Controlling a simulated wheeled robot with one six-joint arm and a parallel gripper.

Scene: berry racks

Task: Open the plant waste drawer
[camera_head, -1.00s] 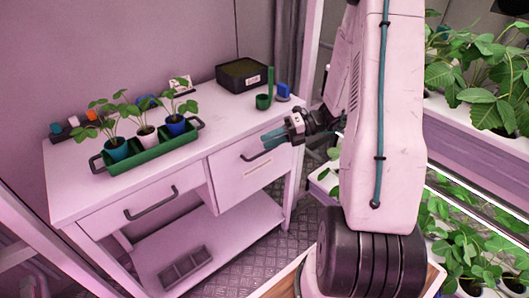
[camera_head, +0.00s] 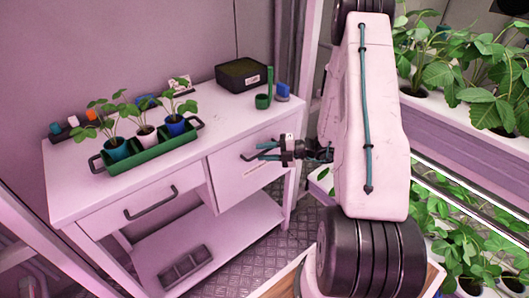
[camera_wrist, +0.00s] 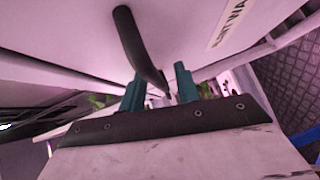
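In the wrist view, the handle (camera_wrist: 137,45) runs down toward the gap between the two teal fingertips of my gripper (camera_wrist: 159,86). The fingers are apart, with a clear gap between them. I cannot tell whether either finger touches the handle.
The left drawer (camera_head: 125,207) has a similar handle. On the bench top stand a green tray (camera_head: 157,161) with potted plants, a black box (camera_head: 244,75) and a green cup (camera_head: 263,101). Plant racks (camera_head: 470,140) stand close to my arm's right.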

